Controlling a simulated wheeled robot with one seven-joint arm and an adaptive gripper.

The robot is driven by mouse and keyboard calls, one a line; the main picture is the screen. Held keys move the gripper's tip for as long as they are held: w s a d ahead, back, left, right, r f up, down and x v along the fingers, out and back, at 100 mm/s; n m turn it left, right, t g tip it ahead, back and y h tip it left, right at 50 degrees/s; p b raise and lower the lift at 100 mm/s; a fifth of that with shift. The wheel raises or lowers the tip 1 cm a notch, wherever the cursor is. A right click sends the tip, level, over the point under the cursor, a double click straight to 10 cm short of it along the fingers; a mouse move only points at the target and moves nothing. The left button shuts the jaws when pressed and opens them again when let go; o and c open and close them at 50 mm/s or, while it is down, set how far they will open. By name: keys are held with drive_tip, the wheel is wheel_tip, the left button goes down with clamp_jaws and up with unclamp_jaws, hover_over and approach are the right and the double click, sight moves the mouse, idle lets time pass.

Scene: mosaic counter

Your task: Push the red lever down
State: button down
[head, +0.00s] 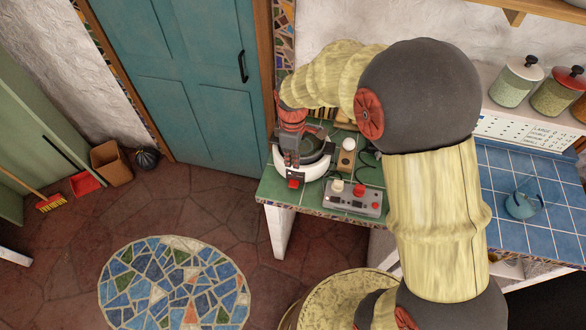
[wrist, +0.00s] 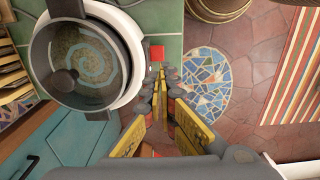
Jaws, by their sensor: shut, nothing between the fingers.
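The red lever (head: 293,183) is a small red tab low on the front of a white cooker (head: 315,170) on the green-tiled counter. It also shows in the wrist view (wrist: 157,53), just beyond and left of my fingertips. My gripper (head: 292,164) is shut and empty, pointing down at the front of the cooker, just above the lever in the head view. Its fingers (wrist: 167,80) also show in the wrist view. I cannot tell whether they touch the lever. The cooker has a glass lid (wrist: 80,58) with a dark rim. My gripper hides part of the cooker in the head view.
A grey control box (head: 340,203) with red and pale knobs sits right of the cooker. A blue teapot (head: 522,203) and lidded jars (head: 515,85) are farther right. The counter's front edge is close to the lever. The floor before it is open, with a mosaic rug (head: 175,290).

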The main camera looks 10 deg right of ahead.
drive_tip(key=shift+r, duration=0.9)
drive_tip(key=s+d+r+m+t+b, duration=0.2)
drive_tip(key=s+r+m+b, duration=0.1)
drive_tip(key=s, duration=0.4)
drive_tip(key=s+d+r+m+t+b, duration=0.1)
drive_tip(key=s+r+m+b, duration=0.3)
drive_tip(key=s, duration=0.4)
drive_tip(key=s+d+r+m+t+b, duration=0.2)
drive_tip(key=s+d+r+m+b, duration=0.1)
drive_tip(key=s, duration=0.4)
drive_tip(key=m+b, duration=0.1)
drive_tip(key=m, duration=0.1)
drive_tip(key=shift+s+d+r+m+t, duration=0.25)
drive_tip(key=shift+d+r+m+t, duration=0.05)
